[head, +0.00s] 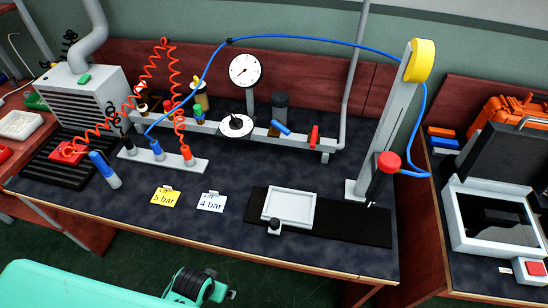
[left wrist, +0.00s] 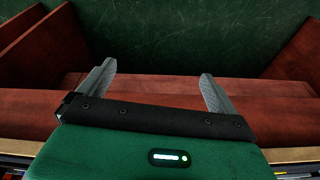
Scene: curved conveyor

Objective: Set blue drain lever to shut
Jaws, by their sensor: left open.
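The blue drain lever (head: 281,128) sits on the grey manifold bar (head: 212,131) on the workbench, to the left of a red lever (head: 314,136). It lies slanted, from upper left to lower right; the red lever stands nearly upright in the picture. A dark cylinder (head: 280,105) rises just behind the blue lever. My left gripper (left wrist: 157,76) is open and empty in the left wrist view, over brown wooden surfaces. No lever shows in that view, and I cannot pick out either gripper in the head view.
A round gauge (head: 244,70) stands behind the bar. A blue hose (head: 300,38) arches over the bench to a grey post (head: 385,125). Yellow (head: 165,197) and white (head: 211,201) pressure cards lie in front. A white tray (head: 289,207) sits front right. Dark bench top is free between.

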